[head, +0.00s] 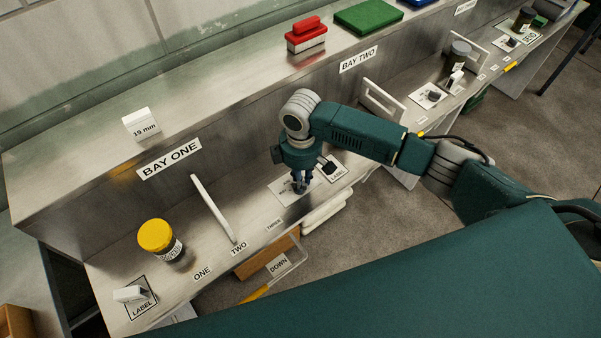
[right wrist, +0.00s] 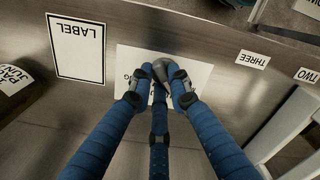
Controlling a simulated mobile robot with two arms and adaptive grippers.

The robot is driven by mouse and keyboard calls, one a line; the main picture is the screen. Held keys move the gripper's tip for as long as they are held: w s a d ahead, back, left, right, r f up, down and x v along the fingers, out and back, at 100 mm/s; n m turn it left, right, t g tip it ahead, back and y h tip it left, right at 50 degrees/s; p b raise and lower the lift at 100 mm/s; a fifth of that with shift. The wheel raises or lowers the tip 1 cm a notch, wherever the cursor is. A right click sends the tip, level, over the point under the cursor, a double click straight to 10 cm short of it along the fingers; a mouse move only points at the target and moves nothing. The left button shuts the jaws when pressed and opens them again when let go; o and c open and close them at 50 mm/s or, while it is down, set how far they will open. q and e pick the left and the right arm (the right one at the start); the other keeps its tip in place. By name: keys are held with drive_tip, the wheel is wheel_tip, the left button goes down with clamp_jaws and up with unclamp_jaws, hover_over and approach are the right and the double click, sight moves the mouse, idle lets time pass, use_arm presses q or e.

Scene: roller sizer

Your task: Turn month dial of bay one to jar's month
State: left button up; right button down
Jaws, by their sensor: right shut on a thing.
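My right gripper (head: 300,181) is over the white plate (head: 282,192) on bay one's lower shelf. In the right wrist view, its blue fingers (right wrist: 160,85) are shut around a grey, rounded dial knob (right wrist: 158,66) on that plate (right wrist: 195,72). The fingers cover much of the knob and the plate's lettering, so I cannot read the dial's month. A jar (head: 160,238) with a yellow lid stands upright at the left of bay one. Its label has dark print too small to read here. My left gripper is not in view.
A white upright divider (head: 212,208) stands between jar and dial. Another LABEL plate (head: 143,298) carries a white-topped block. A red-and-white block (head: 306,36) sits on the upper ledge.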

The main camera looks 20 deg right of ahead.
drive_tip(key=shift+r+m+p, duration=0.3)
drive_tip(key=shift+m+p, duration=0.8)
drive_tip(key=shift+f+m+p, duration=0.15)
drive_tip(key=shift+m+p, duration=0.65)
drive_tip(key=shift+m, duration=0.1)
drive_tip(key=c, duration=1.6)
unclamp_jaws()
drive_tip(key=shift+c, duration=0.2)
wheel_tip(320, 180, up, 12)
